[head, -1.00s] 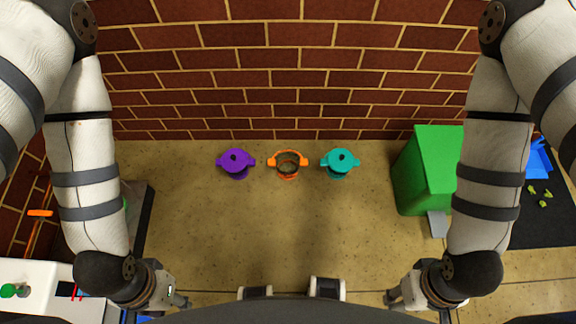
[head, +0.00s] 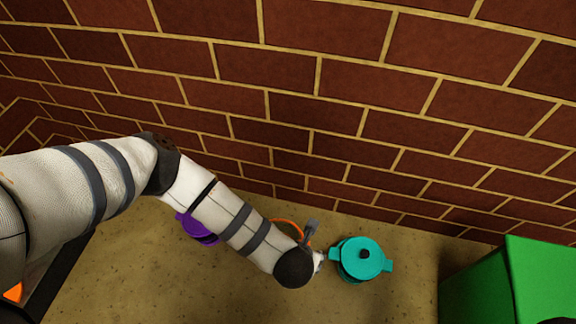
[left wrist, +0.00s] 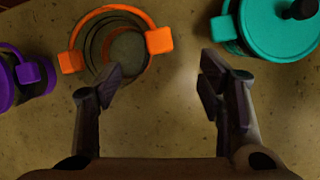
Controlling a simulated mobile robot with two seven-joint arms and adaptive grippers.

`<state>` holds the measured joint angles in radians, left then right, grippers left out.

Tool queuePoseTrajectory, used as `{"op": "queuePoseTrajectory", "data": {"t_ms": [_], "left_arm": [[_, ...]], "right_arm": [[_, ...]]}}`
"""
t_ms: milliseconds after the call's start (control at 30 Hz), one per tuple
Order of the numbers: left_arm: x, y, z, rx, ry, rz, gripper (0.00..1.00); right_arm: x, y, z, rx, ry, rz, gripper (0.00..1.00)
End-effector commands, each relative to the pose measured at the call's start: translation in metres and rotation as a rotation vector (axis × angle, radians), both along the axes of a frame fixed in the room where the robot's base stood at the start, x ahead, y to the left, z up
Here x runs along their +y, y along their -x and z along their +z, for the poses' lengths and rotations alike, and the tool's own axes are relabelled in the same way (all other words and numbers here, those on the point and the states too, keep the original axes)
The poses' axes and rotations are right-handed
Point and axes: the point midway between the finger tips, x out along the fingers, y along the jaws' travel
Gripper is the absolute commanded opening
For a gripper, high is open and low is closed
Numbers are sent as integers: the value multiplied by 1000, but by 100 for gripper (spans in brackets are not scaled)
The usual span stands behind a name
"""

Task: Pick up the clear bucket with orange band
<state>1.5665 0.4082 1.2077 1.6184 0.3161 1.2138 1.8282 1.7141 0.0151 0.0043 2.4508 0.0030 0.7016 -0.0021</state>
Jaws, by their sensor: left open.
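The clear bucket with orange band (left wrist: 131,50) stands upright, open-topped, at the upper left of the left wrist view, its orange handles sticking out. In the head view only part of its orange band (head: 291,222) shows behind my left arm. My left gripper (left wrist: 160,80) is open and empty, pointing down beside the bucket. In the wrist view its left finger overlaps the bucket's lower right edge, and its right finger lies over bare surface. I cannot tell whether the finger touches the bucket. My right gripper is out of view.
A teal lidded bucket (head: 361,259) stands just right of my left gripper. A purple one (head: 196,230) is partly hidden behind my left arm. A green box (head: 510,285) is at the right. A brick wall (head: 300,90) rises behind; the speckled surface in front (head: 390,300) is clear.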

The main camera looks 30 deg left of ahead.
Motion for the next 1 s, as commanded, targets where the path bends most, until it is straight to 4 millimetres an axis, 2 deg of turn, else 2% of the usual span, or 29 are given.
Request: {"op": "queuePoseTrajectory", "data": {"t_ms": [33, 267, 500, 700, 733, 900, 1000], "left_arm": [[1, -3, -16, 4, -1, 0, 62], [4, -13, -36, 1, 1, -5, 62], [13, -27, -77, 3, 1, -6, 62], [13, -30, -75, -2, 2, -9, 62], [13, -30, -74, -2, 2, -9, 60], [13, -30, -74, -2, 2, -9, 21], [13, -30, -75, -1, 1, -8, 2]], "right_arm": [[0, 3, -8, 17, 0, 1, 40], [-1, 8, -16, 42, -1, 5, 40], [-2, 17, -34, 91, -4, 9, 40], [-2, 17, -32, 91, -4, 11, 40], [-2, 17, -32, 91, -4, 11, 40], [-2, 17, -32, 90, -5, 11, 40], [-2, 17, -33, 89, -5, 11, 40]]}}
